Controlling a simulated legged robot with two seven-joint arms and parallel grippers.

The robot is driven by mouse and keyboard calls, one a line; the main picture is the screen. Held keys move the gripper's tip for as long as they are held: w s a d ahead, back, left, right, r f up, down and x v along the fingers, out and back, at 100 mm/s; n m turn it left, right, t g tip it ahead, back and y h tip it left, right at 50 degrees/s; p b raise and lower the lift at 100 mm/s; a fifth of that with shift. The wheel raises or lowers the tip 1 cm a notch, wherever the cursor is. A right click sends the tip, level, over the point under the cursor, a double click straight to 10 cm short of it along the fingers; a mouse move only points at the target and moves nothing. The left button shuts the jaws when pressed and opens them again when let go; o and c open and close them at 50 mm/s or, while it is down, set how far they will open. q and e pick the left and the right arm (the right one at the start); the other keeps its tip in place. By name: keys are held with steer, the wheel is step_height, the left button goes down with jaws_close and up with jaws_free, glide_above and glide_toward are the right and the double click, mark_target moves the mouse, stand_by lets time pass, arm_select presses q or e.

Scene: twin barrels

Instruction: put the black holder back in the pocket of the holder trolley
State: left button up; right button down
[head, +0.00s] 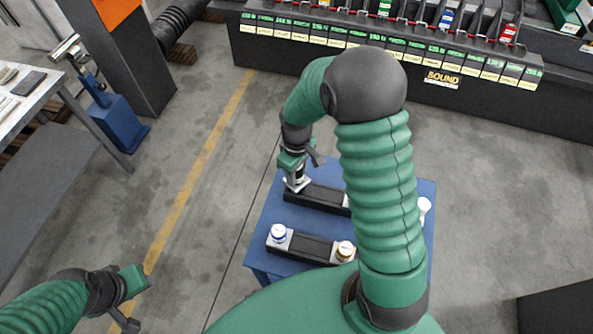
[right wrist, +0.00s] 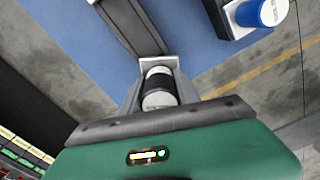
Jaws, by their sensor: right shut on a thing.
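The black holder (right wrist: 158,84), a pale cylinder with a black band, is between the fingers of my right gripper (head: 297,178). The right gripper is shut on it, above the pale square pocket (right wrist: 150,62) at the left end of the far dark bar on the blue holder trolley (head: 262,226). The holder overlaps the pocket; I cannot tell whether it is seated or just above. In the head view the gripper hides most of the holder. My left gripper (head: 138,300) is open and empty at the lower left, away from the trolley.
On the near bar stand a blue-ringed holder (head: 278,233) and a gold-ringed holder (head: 345,250). A white holder (head: 424,206) shows at the trolley's right, beside my arm. A labelled rack (head: 400,55) is behind, a grey bench (head: 50,130) at left. Floor between bench and trolley is clear.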

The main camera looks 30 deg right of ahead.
mark_target(297, 179)
steer(key=shift+f+b, duration=0.95)
steer(key=shift+f, duration=0.7)
steer(key=c, duration=0.8)
jaws_free()
step_height(297, 179, up, 17)
steer(key=shift+w+f, duration=0.1)
steer(key=shift+a+f, duration=0.1)
